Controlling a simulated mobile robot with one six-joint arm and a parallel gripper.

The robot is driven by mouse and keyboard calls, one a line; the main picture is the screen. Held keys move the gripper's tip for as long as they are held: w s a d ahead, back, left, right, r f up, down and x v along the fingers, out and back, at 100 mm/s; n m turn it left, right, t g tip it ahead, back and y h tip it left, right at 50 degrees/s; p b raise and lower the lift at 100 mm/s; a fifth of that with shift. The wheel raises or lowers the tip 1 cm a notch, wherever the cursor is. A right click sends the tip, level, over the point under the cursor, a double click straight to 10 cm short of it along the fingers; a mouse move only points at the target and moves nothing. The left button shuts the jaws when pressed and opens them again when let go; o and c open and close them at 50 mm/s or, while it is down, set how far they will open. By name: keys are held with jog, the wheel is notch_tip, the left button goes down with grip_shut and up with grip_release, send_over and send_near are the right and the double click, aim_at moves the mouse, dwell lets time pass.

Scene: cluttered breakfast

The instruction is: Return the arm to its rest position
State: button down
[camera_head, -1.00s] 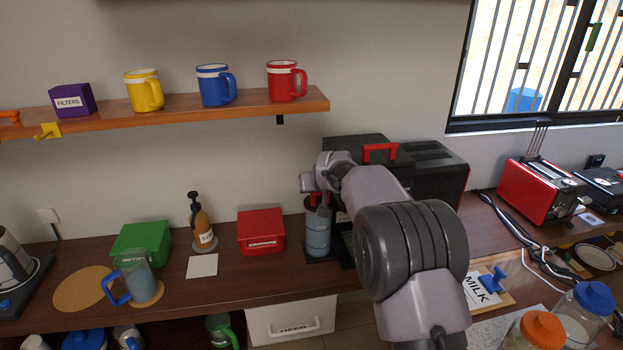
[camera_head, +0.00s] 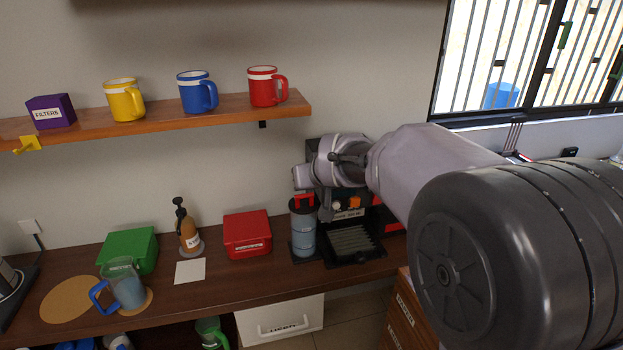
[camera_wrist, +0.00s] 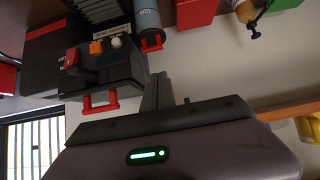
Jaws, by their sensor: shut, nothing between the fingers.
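My arm reaches in from the right in the head view, its large dark joint filling the lower right. Its light grey end is in front of the black coffee machine (camera_head: 350,238), near a blue-grey canister (camera_head: 303,232) with a red handle. In the wrist view, my gripper (camera_wrist: 160,80) is shut and empty. Its dark fingers stand out against the wall and the machine's edge. The coffee machine (camera_wrist: 112,72) is to their left, and the canister (camera_wrist: 148,16) is above them. In the head view the fingertips cannot be made out.
The shelf (camera_head: 200,112) carries yellow, blue and red mugs and a purple filters box (camera_head: 50,111). The counter (camera_head: 200,292) holds a red box (camera_head: 247,234), a green box (camera_head: 128,252), a pump bottle (camera_head: 189,232) and a blue-handled jug (camera_head: 122,288). A window (camera_head: 540,60) is at upper right.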

jog(key=s+d+r+m+g, duration=0.1)
jog(key=s+d+m, duration=0.15)
jog(key=s, duration=0.55)
jog(key=s+d+r+m, duration=0.1)
jog(key=s+d, duration=0.3)
jog(key=s, duration=0.5)
jog(key=s+d+r+m+g, duration=0.1)
jog(key=s+d, duration=0.3)
jog(key=s, duration=0.4)
jog(key=s+f+m+g, duration=0.1)
jog(key=s+f+m, duration=0.2)
jog(key=s, duration=1)
notch_tip(320, 180, down, 2)
jog(key=shift+s+d+f+g+h, duration=0.2)
jog(key=shift+s+d+g+h, duration=0.2)
jog(key=shift+d, duration=0.05)
